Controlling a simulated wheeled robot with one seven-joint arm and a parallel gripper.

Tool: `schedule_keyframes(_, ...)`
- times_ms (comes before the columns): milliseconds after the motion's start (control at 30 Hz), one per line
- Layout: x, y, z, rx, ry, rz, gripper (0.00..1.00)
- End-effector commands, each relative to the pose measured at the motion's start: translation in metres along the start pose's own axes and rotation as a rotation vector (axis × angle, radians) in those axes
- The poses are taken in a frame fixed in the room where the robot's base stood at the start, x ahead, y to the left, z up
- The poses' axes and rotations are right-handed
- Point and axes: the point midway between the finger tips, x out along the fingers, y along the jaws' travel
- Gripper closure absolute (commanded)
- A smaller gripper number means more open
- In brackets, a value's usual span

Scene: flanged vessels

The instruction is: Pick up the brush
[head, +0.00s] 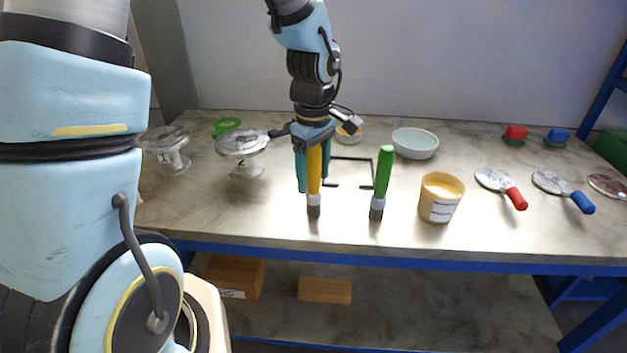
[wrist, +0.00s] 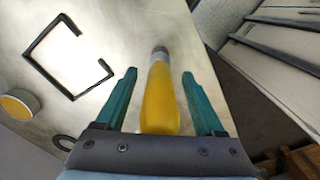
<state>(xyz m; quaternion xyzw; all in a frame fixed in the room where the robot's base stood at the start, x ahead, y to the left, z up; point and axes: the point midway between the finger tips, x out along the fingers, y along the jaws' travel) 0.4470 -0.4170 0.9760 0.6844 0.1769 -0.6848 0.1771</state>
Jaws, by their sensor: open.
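A brush with a yellow handle (head: 314,171) stands upright on the table, its dark bristle end down. My gripper (head: 313,188) is above the table with its teal fingers on both sides of the yellow handle. In the wrist view, the yellow brush (wrist: 160,98) lies between the open fingers (wrist: 158,80), with a gap on each side. A second brush with a green handle (head: 383,175) stands upright to the right, bristles down. The fingers partly hide the yellow handle in the head view.
A cream-filled tub (head: 440,198) stands right of the green brush. A black wire frame (head: 372,162) is behind the brushes, with a pale bowl (head: 415,143) farther back. Red and blue-handled tools (head: 516,198) lie at right.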

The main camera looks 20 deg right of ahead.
Motion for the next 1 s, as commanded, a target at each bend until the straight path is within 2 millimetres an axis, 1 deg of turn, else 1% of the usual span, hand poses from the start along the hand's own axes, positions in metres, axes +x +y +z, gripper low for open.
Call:
schedule_keyframes(33, 0.0, 0.0001, 0.0, 0.0, 0.0, 0.0, 0.29)
schedule_keyframes(67, 0.0, 0.0001, -0.0001, 0.0, 0.0, 0.0, 0.31)
schedule_keyframes(667, -0.0004, 0.0001, -0.0001, 0.0, 0.0, 0.0, 0.99)
schedule_keyframes(1000, -0.0005, 0.0002, -0.0001, 0.0, 0.0, 0.0, 1.0)
